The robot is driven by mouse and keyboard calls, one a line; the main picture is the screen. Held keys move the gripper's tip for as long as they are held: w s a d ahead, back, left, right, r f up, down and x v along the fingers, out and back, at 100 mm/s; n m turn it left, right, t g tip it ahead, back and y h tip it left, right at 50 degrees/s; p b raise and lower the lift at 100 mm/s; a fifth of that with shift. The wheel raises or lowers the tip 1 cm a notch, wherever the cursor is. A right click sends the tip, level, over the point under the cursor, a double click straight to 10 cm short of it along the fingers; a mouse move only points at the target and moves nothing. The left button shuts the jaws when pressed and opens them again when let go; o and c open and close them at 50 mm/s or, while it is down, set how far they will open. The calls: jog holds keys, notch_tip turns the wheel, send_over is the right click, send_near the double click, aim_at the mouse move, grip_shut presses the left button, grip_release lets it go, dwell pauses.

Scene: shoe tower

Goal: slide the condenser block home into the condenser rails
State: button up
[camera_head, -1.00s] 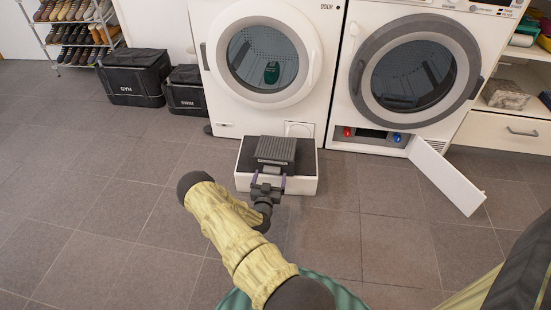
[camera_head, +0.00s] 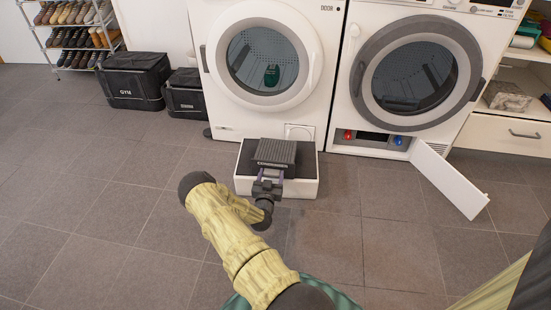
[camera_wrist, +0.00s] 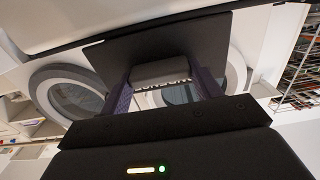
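The condenser block (camera_head: 275,152) is a dark grey finned block with lettering on its front. It rests on the dark top of a low white box in front of the left machine. My gripper (camera_head: 271,172) is at the block's near side. In the wrist view its two purple fingers stand at either end of the block's grey handle (camera_wrist: 160,72) and appear shut on it. The condenser rails are not clearly seen. The right machine has an open lower bay (camera_head: 373,138) with a red knob and a blue knob; its inside is dark.
The white box (camera_head: 300,188) stands on the tiled floor. The bay's white flap (camera_head: 450,182) hangs open, jutting out over the floor to the right. Black bags (camera_head: 135,80) and a shoe rack (camera_head: 75,35) are at the far left. The floor between box and flap is clear.

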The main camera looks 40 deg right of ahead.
jog(key=c, duration=0.5)
jog(key=shift+c, duration=0.2)
jog(key=shift+r, duration=0.15)
notch_tip(320, 180, up, 10)
jog(key=p, duration=0.6)
jog(key=shift+a+p, duration=0.1)
jog(key=shift+p, duration=0.2)
jog(key=w+a+r+n+t+y+p, duration=0.1)
jog(key=a+r+n+t+y+p, duration=0.1)
jog(key=a, duration=0.9)
jog(key=w+a+r+n+t+y+p, duration=0.1)
jog(key=a+r+n+t+y+p, duration=0.1)
jog(key=a+r+n+y+p, duration=0.2)
jog(key=w+a+r+n+t+y+p, duration=0.1)
jog(key=a+r+n+y+p, duration=0.3)
jog(key=a, duration=1.4)
notch_tip(320, 180, up, 6)
jog(key=t+y+p, duration=0.1)
jog(key=y+p, duration=0.2)
jog(key=p, duration=0.2)
jog(key=shift+a+y, duration=0.4)
